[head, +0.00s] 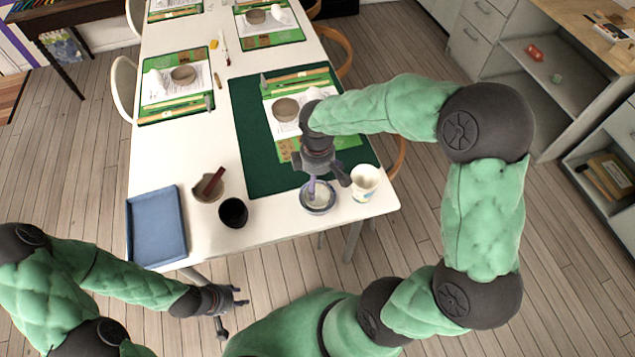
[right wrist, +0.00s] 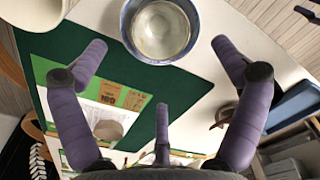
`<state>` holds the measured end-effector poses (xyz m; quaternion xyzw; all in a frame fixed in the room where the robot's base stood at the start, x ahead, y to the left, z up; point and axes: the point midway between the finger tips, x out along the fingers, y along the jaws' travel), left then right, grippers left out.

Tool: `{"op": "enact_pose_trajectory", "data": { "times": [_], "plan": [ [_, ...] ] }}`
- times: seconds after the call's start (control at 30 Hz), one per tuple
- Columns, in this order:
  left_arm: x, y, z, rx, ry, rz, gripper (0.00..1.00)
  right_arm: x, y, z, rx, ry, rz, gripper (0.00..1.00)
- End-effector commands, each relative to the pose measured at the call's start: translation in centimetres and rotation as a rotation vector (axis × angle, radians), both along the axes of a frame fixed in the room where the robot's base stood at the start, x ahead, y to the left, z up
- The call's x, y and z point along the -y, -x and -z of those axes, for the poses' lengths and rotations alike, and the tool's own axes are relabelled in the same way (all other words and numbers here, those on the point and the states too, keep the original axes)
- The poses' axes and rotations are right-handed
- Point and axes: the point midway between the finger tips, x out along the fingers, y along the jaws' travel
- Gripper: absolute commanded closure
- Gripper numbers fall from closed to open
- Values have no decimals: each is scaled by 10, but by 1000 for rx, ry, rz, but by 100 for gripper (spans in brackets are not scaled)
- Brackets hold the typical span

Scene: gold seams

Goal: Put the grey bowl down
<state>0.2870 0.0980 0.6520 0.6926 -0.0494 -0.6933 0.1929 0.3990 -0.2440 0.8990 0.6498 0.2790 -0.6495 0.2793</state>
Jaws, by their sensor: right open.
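A grey bowl with a bluish outside and a pale inside (head: 321,203) stands upright near the front edge of the white table. It also shows at the top of the right wrist view (right wrist: 160,32), apart from the purple-padded fingers. My right gripper (head: 322,180) points down just above and behind the bowl. Its fingers are spread and empty in the right wrist view (right wrist: 160,85). My left gripper (head: 236,306) hangs low in front of the table, away from the bowl, with fingers apart and nothing between them.
A white cup (head: 365,184) stands close to the bowl's right. A black cup (head: 233,212), a brownish bowl with a stick (head: 205,194) and a blue tray (head: 157,228) are to the left. A dark green mat (head: 262,165) lies behind, carrying papers and another bowl (head: 286,109).

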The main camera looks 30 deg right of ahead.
Motion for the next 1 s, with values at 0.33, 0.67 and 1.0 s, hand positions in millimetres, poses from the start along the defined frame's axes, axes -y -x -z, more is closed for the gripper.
{"op": "enact_pose_trajectory", "data": {
  "times": [0.33, 0.67, 1.0],
  "plan": [
    [0, 0, -21, 0, 0, 0, 60, 0, 0, -64, 2, 1, 0, 3],
    [0, 0, -24, 0, 0, 0, 60, 0, 0, -75, 0, 0, 0, 3],
    [0, 0, -24, 0, 0, 0, 60, 0, 0, -75, 0, 0, 0, 3]
  ]
}}
